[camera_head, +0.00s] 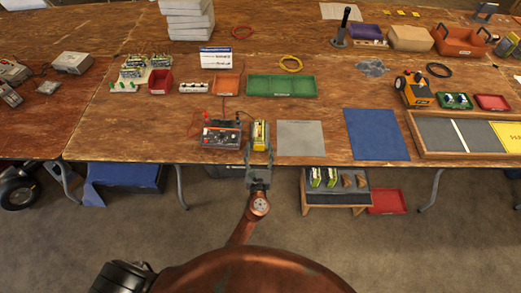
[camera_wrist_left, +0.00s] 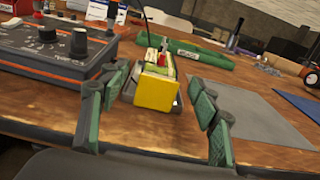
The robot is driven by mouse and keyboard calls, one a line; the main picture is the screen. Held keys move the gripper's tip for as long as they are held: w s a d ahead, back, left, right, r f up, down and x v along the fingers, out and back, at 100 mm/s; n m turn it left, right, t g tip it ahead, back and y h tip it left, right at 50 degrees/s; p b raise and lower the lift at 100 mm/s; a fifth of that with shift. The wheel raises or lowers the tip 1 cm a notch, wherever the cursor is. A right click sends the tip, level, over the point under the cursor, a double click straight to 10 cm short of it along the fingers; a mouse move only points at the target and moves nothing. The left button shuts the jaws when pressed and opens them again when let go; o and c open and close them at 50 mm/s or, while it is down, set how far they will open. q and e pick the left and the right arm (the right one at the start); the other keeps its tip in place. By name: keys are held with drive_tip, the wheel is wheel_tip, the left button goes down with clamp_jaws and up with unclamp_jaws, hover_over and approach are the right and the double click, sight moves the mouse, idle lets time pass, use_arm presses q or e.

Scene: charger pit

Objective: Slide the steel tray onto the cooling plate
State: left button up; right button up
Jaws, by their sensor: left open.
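A yellow battery pack (camera_head: 259,132) lies near the table's front edge, and it also shows in the left wrist view (camera_wrist_left: 154,92). It rests on the narrow steel tray (camera_wrist_left: 178,106), whose grey sides show beside the pack. The cooling plate appears to be the flat grey square (camera_head: 301,138) just right of the tray; it also shows in the left wrist view (camera_wrist_left: 258,115). My left gripper (camera_head: 259,157) is open at the tray's near end. In the wrist view its fingers stand apart, left and right of the pack. My right gripper is out of view.
A charger box (camera_head: 221,134) with knobs stands close left of the tray. A blue mat (camera_head: 376,134) lies right of the grey plate. A green bin (camera_head: 282,86) sits behind. A low shelf (camera_head: 337,188) with packs stands below the table edge.

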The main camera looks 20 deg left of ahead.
use_arm(q)
drive_tip(key=c, duration=1.4)
drive_tip(key=shift+o, duration=0.2)
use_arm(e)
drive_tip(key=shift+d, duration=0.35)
use_arm(q)
drive_tip(key=shift+d, duration=0.1)
